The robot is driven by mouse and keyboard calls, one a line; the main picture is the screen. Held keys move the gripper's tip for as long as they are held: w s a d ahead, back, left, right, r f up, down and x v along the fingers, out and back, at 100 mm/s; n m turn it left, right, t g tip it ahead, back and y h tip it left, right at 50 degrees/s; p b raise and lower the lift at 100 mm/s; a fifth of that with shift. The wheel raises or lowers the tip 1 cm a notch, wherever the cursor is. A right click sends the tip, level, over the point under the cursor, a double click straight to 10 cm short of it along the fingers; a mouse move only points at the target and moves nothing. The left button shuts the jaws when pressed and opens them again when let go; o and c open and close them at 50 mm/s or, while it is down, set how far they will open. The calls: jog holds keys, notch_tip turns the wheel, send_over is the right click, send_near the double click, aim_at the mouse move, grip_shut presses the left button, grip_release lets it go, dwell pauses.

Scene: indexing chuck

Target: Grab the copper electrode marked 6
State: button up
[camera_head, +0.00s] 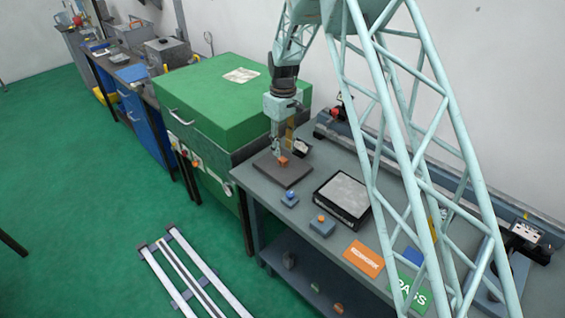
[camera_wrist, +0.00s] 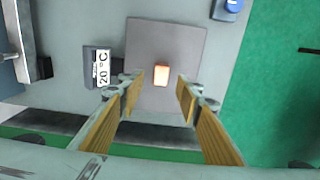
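A small copper-orange block (camera_head: 283,160), likely an electrode, stands on a dark square plate (camera_head: 290,178) on the bench. In the wrist view the block (camera_wrist: 161,75) has a bright, pale top, and I cannot read any mark on it. My gripper (camera_head: 278,150) points down over the plate, right at the block. In the wrist view my gripper (camera_wrist: 160,84) is open. Its two tan-padded fingers lie left and right of the block, with gaps on both sides. I cannot tell whether the fingertips are level with it. A second orange-topped piece (camera_head: 321,218) sits in a blue holder (camera_head: 322,228).
A black-framed grey slab (camera_head: 343,194) lies to the right. A 20 °C display (camera_wrist: 102,68) stands beside the plate. A green cabinet (camera_head: 215,95) rises to the left. Orange (camera_head: 364,259) and green PASS cards (camera_head: 408,291) lie farther right.

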aim_at(283, 159)
jog(key=shift+f, duration=0.15)
jog(key=shift+a+f, duration=0.1)
jog(key=shift+f, duration=2.45)
jog(key=c, duration=1.1)
